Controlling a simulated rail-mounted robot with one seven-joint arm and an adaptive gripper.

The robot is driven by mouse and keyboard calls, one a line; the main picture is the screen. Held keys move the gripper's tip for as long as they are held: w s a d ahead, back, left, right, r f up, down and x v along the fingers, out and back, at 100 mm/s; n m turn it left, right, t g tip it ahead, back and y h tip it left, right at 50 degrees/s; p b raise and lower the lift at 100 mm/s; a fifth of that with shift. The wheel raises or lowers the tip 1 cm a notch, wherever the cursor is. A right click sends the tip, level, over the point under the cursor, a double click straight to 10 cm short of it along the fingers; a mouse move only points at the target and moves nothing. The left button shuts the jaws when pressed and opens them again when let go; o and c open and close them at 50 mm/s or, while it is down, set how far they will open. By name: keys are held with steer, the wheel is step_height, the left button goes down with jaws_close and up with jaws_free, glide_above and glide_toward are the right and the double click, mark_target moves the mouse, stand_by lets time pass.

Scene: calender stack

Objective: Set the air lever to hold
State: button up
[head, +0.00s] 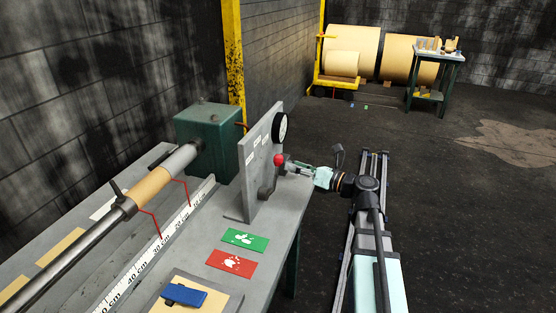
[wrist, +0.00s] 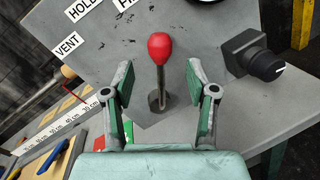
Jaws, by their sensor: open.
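The air lever has a red knob (head: 279,159) on a dark arm, mounted on the grey upright panel (head: 250,172). In the wrist view the red knob (wrist: 160,48) stands above the lever's pivot. The panel's labels read VENT (wrist: 67,44) and HOLD (wrist: 84,8), both left of the knob, and a third label (wrist: 125,3) is cut off at the top edge. The lever's exact setting is hard to tell. My gripper (wrist: 157,76) is open, with one finger on each side of the lever and gaps on both sides. My gripper (head: 292,166) is at the panel in the head view.
A black knob (wrist: 262,58) sticks out of the panel to the right. A gauge (head: 280,128) is at the panel's top. Green (head: 245,240) and red (head: 232,263) cards lie on the bench below. A roller (head: 155,184) runs left of the panel. The floor on the right is open.

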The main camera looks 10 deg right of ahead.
mark_target(278, 161)
steer(key=x, duration=0.6)
steer(key=shift+w+a+f+p, duration=0.1)
steer(key=shift+w+a+p, duration=0.15)
steer(key=shift+a+p, duration=0.1)
steer(key=shift+c, duration=0.4)
jaws_close()
